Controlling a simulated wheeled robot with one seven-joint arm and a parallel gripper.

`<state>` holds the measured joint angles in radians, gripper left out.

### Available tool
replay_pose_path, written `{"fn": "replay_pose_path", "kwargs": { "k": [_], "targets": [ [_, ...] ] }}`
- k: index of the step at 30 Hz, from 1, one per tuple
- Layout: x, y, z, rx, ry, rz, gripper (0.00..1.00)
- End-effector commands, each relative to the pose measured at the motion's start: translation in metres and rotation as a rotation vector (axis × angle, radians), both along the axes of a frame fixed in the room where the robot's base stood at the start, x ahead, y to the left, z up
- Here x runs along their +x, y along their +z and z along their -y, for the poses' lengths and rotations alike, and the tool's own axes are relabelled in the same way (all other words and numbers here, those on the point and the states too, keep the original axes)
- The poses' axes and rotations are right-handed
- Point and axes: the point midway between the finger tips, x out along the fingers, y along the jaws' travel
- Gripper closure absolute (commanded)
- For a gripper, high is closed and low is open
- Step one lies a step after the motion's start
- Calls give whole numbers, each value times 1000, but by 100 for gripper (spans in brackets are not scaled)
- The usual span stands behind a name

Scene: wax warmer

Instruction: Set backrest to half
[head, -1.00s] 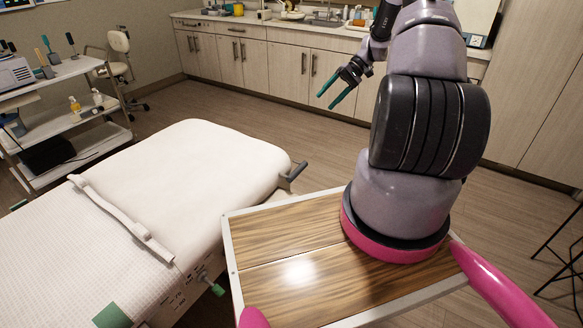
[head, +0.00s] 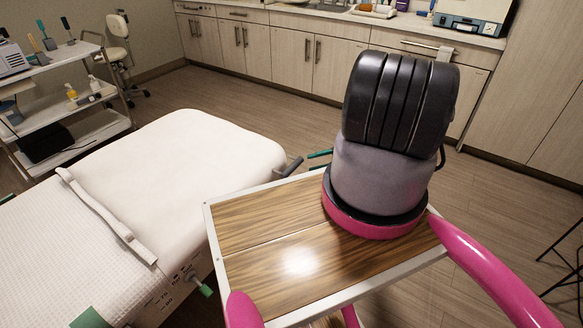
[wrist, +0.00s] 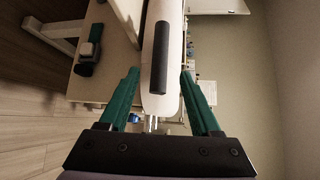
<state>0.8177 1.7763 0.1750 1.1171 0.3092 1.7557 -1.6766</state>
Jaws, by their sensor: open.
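The treatment bed's white padded end, which looks like the backrest (head: 205,155), lies nearly flat in the head view. A dark bar handle (head: 291,167) juts from its right corner. My gripper (head: 320,154) is mostly hidden behind my arm in the head view, with a green finger showing just right of the handle. In the wrist view my gripper (wrist: 160,72) is open, one green finger each side. The white pad edge (wrist: 149,70) with a dark bar (wrist: 160,58) on it lies in line with the gap. Nothing shows gripped; the exact distance cannot be told.
A green-tipped lever (head: 204,290) and a green block (head: 90,318) are on the bed's near side. A trolley (head: 70,115) stands at the left, cabinets (head: 275,55) along the back. The floor between bed and cabinets is clear.

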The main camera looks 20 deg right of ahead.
Motion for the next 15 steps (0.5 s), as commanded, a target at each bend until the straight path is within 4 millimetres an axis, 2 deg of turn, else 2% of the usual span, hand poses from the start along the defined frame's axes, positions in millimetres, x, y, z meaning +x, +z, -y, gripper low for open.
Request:
{"fn": "replay_pose_path", "kwargs": {
  "k": [9,15],
  "targets": [
    [11,-8,-60,0,5,-4,36],
    [16,-11,-84,-1,4,-3,36]
  ]
}}
